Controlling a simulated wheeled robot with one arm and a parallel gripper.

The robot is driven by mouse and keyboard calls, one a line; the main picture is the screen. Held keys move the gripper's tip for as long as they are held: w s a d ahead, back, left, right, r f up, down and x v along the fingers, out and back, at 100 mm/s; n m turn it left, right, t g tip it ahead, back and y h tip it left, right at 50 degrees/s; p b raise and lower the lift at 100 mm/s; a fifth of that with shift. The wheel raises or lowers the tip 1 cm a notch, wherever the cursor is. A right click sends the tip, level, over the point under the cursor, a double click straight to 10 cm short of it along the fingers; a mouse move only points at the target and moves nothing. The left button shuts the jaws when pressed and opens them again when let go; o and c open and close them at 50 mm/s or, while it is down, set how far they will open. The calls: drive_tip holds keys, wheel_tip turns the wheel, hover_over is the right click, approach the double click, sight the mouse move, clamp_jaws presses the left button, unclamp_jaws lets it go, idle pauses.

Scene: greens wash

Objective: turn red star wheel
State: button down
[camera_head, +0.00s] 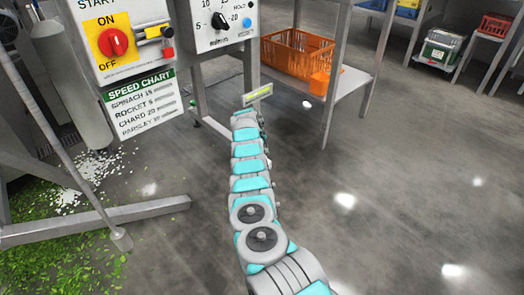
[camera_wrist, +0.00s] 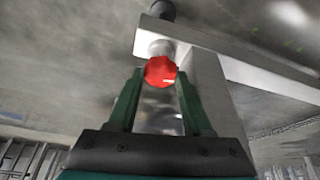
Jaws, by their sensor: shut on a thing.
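The red star wheel (camera_wrist: 160,71) shows in the wrist view, on a pale metal fitting under a grey beam. My gripper (camera_wrist: 158,88) has its two green fingers on either side of the wheel, shut on it. Part of the fitting shows between the fingers behind the wheel. In the head view my arm reaches away toward the foot of the machine frame. There the wheel and my fingers are hidden.
A control panel (camera_head: 150,70) with a red ON/OFF switch (camera_head: 113,42) and a speed chart (camera_head: 145,103) stand at upper left. An orange crate (camera_head: 298,52) sits on a metal stand. Green leaves (camera_head: 50,235) litter the floor at left.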

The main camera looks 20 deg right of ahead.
drive_tip(key=shift+c, duration=1.6)
unclamp_jaws()
drive_tip(key=shift+a+r+n+p, duration=0.1)
drive_tip(key=shift+n+p, duration=0.2)
drive_tip(key=shift+p, duration=0.1)
